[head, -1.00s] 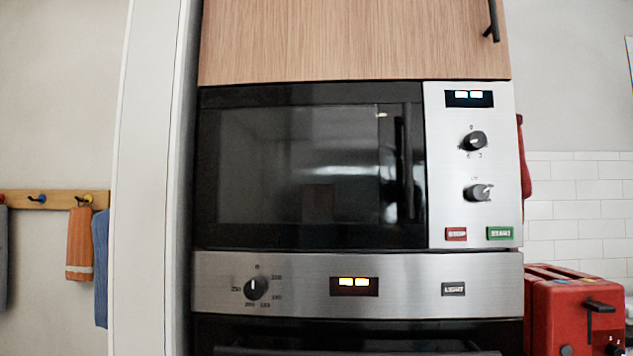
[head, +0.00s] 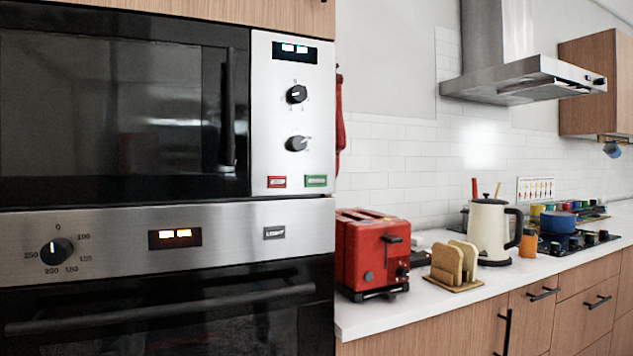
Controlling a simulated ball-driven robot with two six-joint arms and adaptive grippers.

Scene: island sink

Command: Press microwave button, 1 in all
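The microwave (head: 110,115) is built into the tall cabinet on the left of the head view, with a dark glass door that is shut. Its silver control panel (head: 268,110) is right of the door handle. The panel has a lit display, two black knobs, a red stop button (head: 276,182) at lower left and a green start button (head: 316,181) at lower right. Both buttons are unobstructed. Neither of my grippers shows in the head view.
An oven (head: 120,245) sits below the microwave. To the right, a white counter (head: 400,317) holds a red toaster (head: 362,247), a toast rack (head: 455,265), a cream kettle (head: 489,230) and a hob with a blue pot (head: 558,221). A range hood (head: 525,85) hangs above.

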